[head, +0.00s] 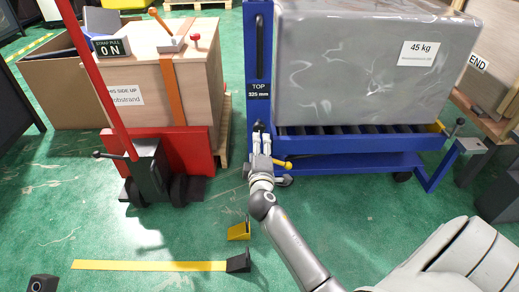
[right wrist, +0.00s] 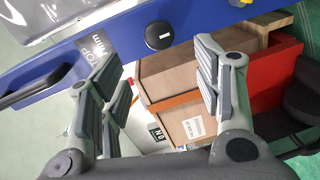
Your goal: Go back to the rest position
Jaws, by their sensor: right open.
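My right arm reaches in from the lower right of the head view. Its gripper (head: 261,143) is in front of the blue post of the lift cart, below the "TOP 325 mm" label (head: 262,90). In the right wrist view the gripper (right wrist: 158,70) has its fingers spread wide with nothing between them. A round black knob (right wrist: 159,35) on the blue post shows beyond the fingertips. I cannot tell how far apart they are. My left gripper is not recognisable in either view.
A grey 45 kg block (head: 350,65) sits on the blue roller cart (head: 350,141). A wooden crate (head: 195,85) with an orange strap stands left, behind a red pallet jack (head: 172,155). A yellow wedge (head: 238,231) and yellow strip (head: 150,266) lie on open green floor.

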